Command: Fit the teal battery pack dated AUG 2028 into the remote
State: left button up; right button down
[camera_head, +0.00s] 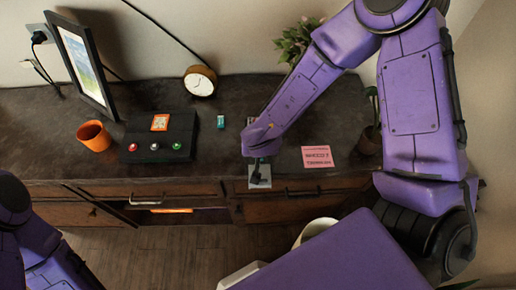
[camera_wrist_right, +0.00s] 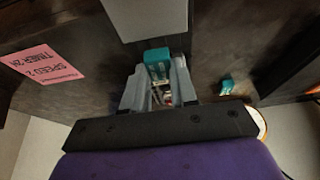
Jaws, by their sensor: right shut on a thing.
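My right gripper (camera_head: 259,172) is over the front edge of the desk. In the right wrist view it is shut on a teal battery pack (camera_wrist_right: 157,58), held between its fingertips; no date is readable. A light grey slab, apparently the remote (camera_head: 260,184), is at the desk's front edge just below the gripper. It also shows in the wrist view (camera_wrist_right: 145,15), beyond the held pack. My left gripper is out of view.
A pink note (camera_head: 318,157) lies right of the gripper.

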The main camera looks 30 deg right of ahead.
jog(key=shift+p, duration=0.45)
jog(key=shift+f+b, duration=0.6)
jog(key=shift+f, duration=0.9)
jog(key=c, duration=0.8)
grip_release()
jog(key=shift+r, duration=0.15)
jog(key=p+v, duration=0.2)
jog(key=v, duration=0.8)
jog(key=shift+r, duration=0.2)
